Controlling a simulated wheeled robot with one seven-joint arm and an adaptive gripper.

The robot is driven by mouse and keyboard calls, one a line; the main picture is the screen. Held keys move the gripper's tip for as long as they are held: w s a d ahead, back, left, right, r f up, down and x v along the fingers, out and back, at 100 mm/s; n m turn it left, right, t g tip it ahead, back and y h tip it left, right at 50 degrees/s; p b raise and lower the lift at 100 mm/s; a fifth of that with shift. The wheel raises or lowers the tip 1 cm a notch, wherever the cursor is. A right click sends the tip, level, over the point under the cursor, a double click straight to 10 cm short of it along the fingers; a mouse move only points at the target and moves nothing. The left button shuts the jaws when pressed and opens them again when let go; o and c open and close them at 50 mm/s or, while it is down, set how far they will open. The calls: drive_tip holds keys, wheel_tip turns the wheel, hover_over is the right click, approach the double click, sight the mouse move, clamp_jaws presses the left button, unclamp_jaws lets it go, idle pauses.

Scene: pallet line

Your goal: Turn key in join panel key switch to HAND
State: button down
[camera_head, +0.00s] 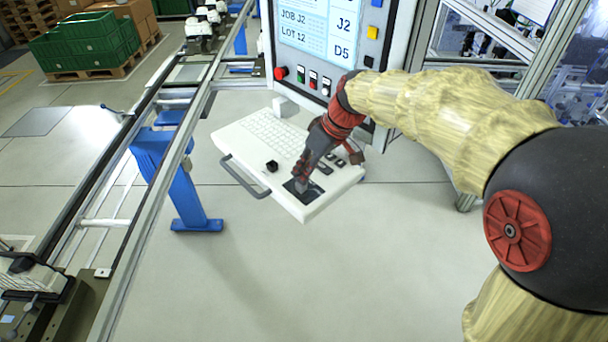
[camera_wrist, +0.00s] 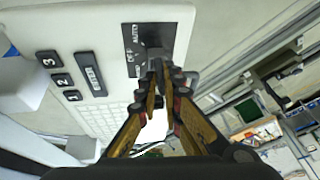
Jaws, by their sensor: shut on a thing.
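The key switch has a black plate (camera_wrist: 133,42) on the white keyboard shelf of the panel (camera_head: 318,207). White lettering on it reads AUTO and OFF in the wrist view; a third label lower down is partly hidden and too small to read surely. My gripper (camera_wrist: 158,68) is shut on the key at the switch, its fingertips close to the plate. The key itself is mostly hidden between the fingers, so which label it points at cannot be told. In the head view my gripper (camera_head: 300,181) reaches down onto the shelf's near right corner.
Buttons marked 1, 2 and 3 (camera_wrist: 61,80) sit beside the switch. A black knob (camera_head: 271,166) and keyboard (camera_head: 262,132) share the shelf, which has a front handle (camera_head: 240,178). Above are a screen (camera_head: 305,30) and a red button (camera_head: 281,73). A conveyor (camera_head: 150,165) runs at left.

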drive_tip(key=shift+f+n+g, duration=0.1)
drive_tip(key=shift+n+g, duration=0.2)
drive_tip(key=shift+n, duration=0.4)
drive_tip(key=shift+w+n+g, duration=0.1)
drive_tip(key=shift+n+g, duration=0.4)
drive_tip(key=shift+n, duration=0.7)
drive_tip(key=n+g+p, duration=0.1)
drive_tip(key=n, duration=0.3)
drive_tip(key=shift+w+g, duration=0.15)
drive_tip(key=shift+g, duration=0.25)
drive_tip(key=c, duration=2.4)
unclamp_jaws()
drive_tip(key=shift+n, duration=0.4)
drive_tip(key=o, duration=0.5)
drive_tip(key=shift+o, duration=0.7)
drive_tip(key=o, duration=0.4)
drive_tip(key=shift+c, duration=0.2)
